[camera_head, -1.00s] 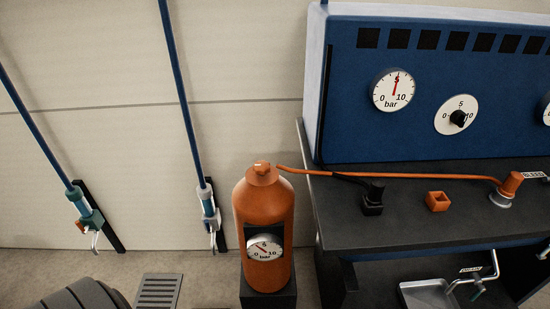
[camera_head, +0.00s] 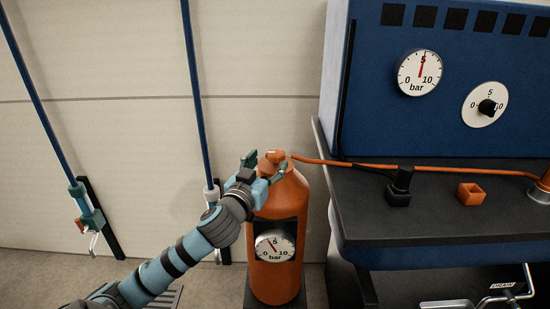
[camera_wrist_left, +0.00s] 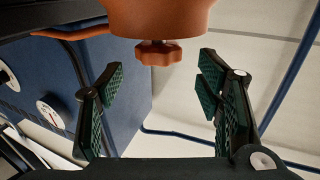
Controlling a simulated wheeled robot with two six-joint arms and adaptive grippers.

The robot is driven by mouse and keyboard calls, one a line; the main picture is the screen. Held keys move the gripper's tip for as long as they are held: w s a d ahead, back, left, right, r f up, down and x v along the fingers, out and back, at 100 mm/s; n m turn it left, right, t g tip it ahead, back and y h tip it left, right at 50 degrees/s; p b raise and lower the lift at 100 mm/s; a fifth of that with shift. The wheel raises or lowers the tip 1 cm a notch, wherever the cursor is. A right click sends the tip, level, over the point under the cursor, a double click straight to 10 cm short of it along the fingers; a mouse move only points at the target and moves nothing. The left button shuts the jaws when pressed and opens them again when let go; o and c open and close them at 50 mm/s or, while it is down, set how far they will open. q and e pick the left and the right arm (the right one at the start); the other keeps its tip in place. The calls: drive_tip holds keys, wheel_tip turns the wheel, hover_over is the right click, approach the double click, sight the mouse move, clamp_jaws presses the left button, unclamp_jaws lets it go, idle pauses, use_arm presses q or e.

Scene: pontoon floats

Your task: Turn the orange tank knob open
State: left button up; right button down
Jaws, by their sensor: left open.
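The orange tank (camera_head: 277,213) stands upright on a dark block, with a white bar gauge (camera_head: 274,247) on its front. Its orange knob (camera_head: 276,156) is on top. In the left wrist view the knob (camera_wrist_left: 158,53) is a small lobed handle on a short stem, with the tank body (camera_wrist_left: 160,17) behind it. My left gripper (camera_head: 265,169) is at the tank's top, fingers on either side of the knob in the head view. In the left wrist view the open fingers (camera_wrist_left: 163,98) have empty space between them, with the knob just beyond. My right gripper is not in view.
An orange hose (camera_head: 420,168) runs from the tank top over the dark bench (camera_head: 440,225). A black fitting (camera_head: 399,187) and an orange square holder (camera_head: 471,193) stand there. The blue panel (camera_head: 365,110) rises behind. Blue pipes (camera_head: 195,100) run along the wall.

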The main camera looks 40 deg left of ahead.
sight(272, 159)
use_arm(q)
drive_tip(key=x, duration=0.6)
drive_tip(key=shift+f, duration=0.15)
drive_tip(key=c, duration=1.2)
